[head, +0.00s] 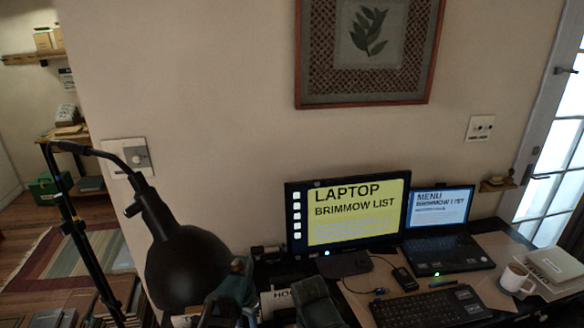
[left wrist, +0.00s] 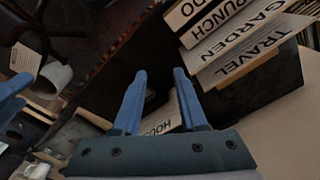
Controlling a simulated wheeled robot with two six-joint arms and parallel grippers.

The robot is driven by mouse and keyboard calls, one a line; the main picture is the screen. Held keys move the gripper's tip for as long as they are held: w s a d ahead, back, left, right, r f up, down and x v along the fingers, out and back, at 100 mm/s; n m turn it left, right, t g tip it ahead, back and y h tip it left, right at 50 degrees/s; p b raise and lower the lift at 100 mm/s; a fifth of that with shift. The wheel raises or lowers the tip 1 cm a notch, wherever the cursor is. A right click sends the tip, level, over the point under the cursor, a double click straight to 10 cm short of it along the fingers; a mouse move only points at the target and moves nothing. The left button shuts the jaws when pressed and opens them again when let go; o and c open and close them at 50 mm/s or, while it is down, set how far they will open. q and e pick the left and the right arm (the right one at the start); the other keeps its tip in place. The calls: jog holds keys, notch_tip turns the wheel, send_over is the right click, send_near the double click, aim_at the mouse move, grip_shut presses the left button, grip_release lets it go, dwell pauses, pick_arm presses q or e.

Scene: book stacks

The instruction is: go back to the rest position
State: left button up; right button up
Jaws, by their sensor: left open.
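In the left wrist view my left gripper (left wrist: 159,73) is open, with its two blue fingers apart. A pale book spine with partly hidden lettering (left wrist: 160,127) shows behind the gap between them; I see nothing gripped. In the head view dark teal parts, likely of my grippers, show at the bottom centre, but their fingertips are not clear. A blue part at the left edge of the left wrist view may be my right gripper; its jaws cannot be made out.
Books marked PUNCH, GARDEN and TRAVEL (left wrist: 240,62) lie close to the right of the left fingers. A black lamp (head: 187,265) stands in front at left. A monitor (head: 350,213), laptop (head: 447,250), keyboard (head: 430,308) and mug (head: 515,279) occupy the desk.

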pick_arm(q)
jog(key=s+a+n, duration=0.2)
jog(key=a+n, duration=0.2)
jog(key=a, duration=0.1)
jog(key=s+d+m, duration=0.1)
jog(key=s+d, duration=0.2)
jog(key=d, duration=0.2)
jog(key=s+d+m+g+y, duration=0.1)
jog(key=s+d, duration=0.2)
jog(key=d, duration=0.3)
jog(key=shift+m, duration=0.4)
jog(key=shift+s, duration=0.2)
